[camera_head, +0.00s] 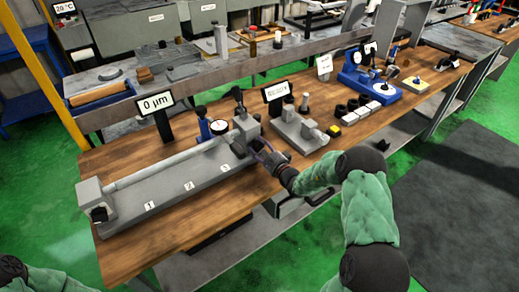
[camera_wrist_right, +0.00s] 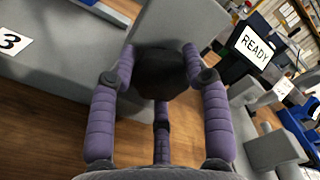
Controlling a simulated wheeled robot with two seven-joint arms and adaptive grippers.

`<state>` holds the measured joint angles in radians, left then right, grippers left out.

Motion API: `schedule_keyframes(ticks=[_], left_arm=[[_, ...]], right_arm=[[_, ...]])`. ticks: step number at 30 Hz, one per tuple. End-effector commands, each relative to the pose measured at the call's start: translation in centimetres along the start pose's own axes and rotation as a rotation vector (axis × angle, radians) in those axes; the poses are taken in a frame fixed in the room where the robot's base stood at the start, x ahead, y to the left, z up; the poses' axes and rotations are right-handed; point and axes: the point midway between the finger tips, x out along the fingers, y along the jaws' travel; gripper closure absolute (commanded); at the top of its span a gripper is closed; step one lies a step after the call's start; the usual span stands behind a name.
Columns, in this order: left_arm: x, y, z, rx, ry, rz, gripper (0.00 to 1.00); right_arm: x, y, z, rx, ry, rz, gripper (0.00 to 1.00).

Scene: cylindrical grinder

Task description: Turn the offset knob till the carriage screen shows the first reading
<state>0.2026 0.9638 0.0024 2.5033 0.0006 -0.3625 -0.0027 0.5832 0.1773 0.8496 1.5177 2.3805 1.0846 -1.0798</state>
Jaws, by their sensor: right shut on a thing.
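The offset knob (camera_wrist_right: 160,73) is a dark round knob on the end of a grey block. In the right wrist view, the purple fingers of my right gripper (camera_wrist_right: 158,62) are closed around it from both sides, with a third finger below. In the head view my right gripper (camera_head: 262,150) is at the right end of the long grey grinder bed (camera_head: 175,197) and hides most of the knob. A screen reading "0 µm" (camera_head: 155,104) stands behind the bed. A second screen (camera_head: 276,92) reads "READY", also in the right wrist view (camera_wrist_right: 256,46). My left gripper is out of view.
A round dial gauge (camera_head: 219,127) stands behind the bed. A grey fixture (camera_head: 297,132), dark cylinders and white blocks (camera_head: 366,109), and a blue device (camera_head: 368,87) are to the right. The wooden bench (camera_head: 236,205) is bare in front of the bed.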

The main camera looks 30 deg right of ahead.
Motion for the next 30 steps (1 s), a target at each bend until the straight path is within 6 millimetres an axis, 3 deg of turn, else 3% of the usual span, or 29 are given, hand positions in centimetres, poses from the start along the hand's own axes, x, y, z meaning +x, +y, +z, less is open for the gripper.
schedule_keyframes(ticks=[17, 18, 19, 20, 30], left_arm=[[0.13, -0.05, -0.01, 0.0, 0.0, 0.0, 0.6], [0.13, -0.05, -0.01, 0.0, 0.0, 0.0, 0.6], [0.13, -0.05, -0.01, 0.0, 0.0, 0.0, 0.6], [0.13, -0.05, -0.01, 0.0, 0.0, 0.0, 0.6], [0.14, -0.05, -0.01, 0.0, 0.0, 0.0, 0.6]], right_arm=[[0.1, -0.18, 0.21, -0.03, -0.005, -0.003, 0.85], [0.1, -0.18, 0.2, -0.03, -0.005, -0.003, 0.41], [0.09, -0.17, 0.19, -0.03, -0.005, -0.003, 0.32], [0.09, -0.16, 0.18, -0.03, -0.005, -0.003, 0.28], [-0.06, -0.03, 0.06, -0.027, -0.001, 0.0, 0.28]])
